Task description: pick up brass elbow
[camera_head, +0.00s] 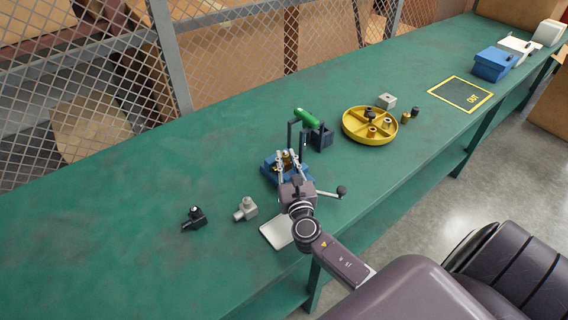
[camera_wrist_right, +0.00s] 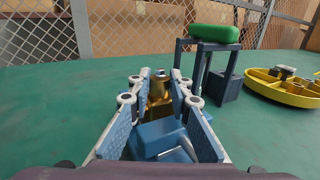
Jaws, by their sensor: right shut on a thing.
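My right gripper (camera_head: 288,158) reaches over the blue vise-like fixture (camera_head: 269,174) on the green bench. Its fingers are shut on the brass elbow (camera_wrist_right: 159,87), which shows between the fingertips in the right wrist view. The elbow's lower part sits at or just above the blue fixture (camera_wrist_right: 160,138); I cannot tell whether it touches. In the head view the elbow (camera_head: 285,163) is mostly hidden by the fingers. My left gripper is not in view.
A dark stand with a green bar (camera_head: 306,117) rises close behind the gripper. A black-knobbed lever (camera_head: 341,191) sticks out right. A yellow divided tray (camera_head: 345,128) stands farther right. Black (camera_head: 194,218) and grey (camera_head: 246,209) fittings lie left. The bench's far left is clear.

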